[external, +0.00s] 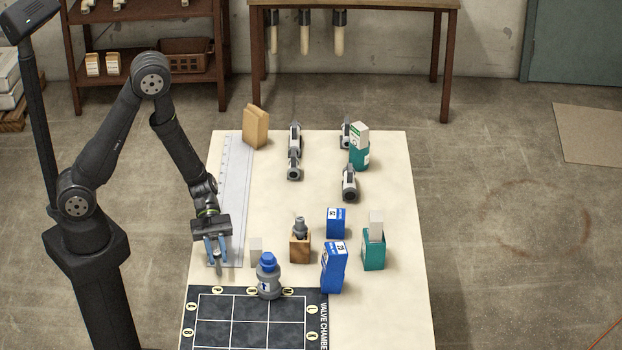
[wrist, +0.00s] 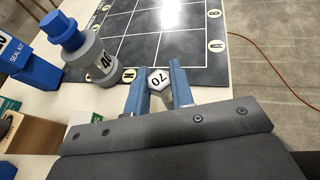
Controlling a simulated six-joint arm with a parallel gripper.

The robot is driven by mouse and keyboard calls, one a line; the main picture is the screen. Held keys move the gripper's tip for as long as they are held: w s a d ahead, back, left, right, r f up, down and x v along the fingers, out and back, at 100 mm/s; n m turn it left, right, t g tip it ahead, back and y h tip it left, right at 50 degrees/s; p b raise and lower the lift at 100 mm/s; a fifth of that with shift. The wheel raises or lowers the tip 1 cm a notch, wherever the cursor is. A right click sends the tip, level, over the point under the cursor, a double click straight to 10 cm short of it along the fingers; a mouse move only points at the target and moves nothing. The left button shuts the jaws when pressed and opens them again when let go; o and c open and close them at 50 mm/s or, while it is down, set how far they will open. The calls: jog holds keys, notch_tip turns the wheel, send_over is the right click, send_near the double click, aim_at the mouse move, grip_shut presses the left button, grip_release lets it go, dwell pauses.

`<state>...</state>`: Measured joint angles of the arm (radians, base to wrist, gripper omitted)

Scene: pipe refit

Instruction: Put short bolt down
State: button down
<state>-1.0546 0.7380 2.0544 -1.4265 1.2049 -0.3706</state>
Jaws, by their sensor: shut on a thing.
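My gripper (external: 216,252) is low over the left side of the table, between the ruler's near end and the dark grid mat. In the wrist view its blue fingers (wrist: 160,88) are closed on the short bolt (wrist: 159,79), a light grey piece with a hexagonal head and dark digits on it. In the external view the bolt is too small to make out clearly. I cannot tell whether it touches the table.
The grid mat (external: 202,339) lies at the near end. A grey bottle-shaped part with a blue cap (external: 269,278) stands at its edge. A small pale block (external: 256,250), a wooden holder (external: 300,248) and blue box (external: 334,268) stand to the right. The ruler (external: 237,185) lies behind.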

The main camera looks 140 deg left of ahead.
jog(key=shift+f, duration=0.1)
jog(key=shift+f, duration=0.15)
jog(key=c, duration=1.3)
grip_release()
jog(key=shift+o, duration=0.2)
jog(key=shift+r, duration=0.25)
jog(key=v, duration=1.2)
jog(key=shift+d, duration=0.1)
